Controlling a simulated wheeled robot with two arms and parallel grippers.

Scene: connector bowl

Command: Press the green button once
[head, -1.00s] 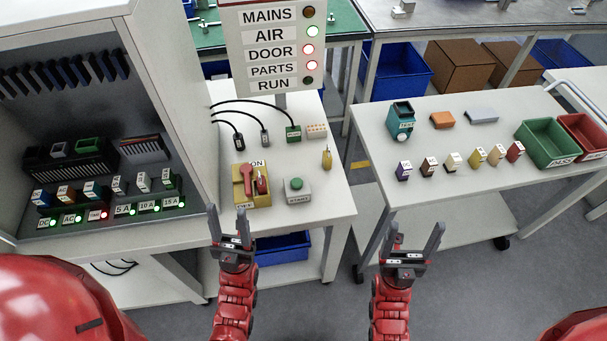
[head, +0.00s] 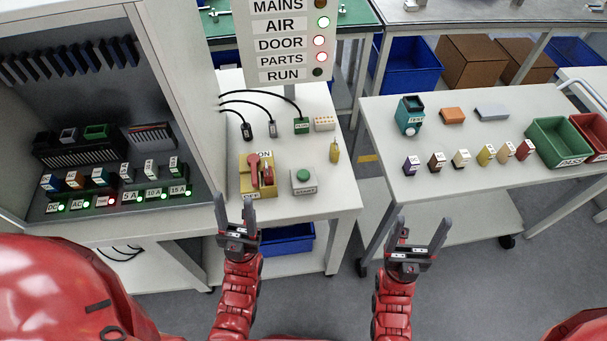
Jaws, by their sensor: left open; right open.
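The green button (head: 303,175) sits on top of a small grey box labelled START (head: 304,188), on the white bench near its front right corner. Nothing touches it. My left gripper (head: 236,212) is open and empty, in front of the bench edge, to the left of and nearer than the button.
A yellow switch box with a red handle (head: 257,180) stands just left of the button. Black cables and small connectors (head: 272,128) lie behind. A sign panel (head: 290,45) with lamps rises at the back. The right table (head: 460,190) holds small blocks and bins.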

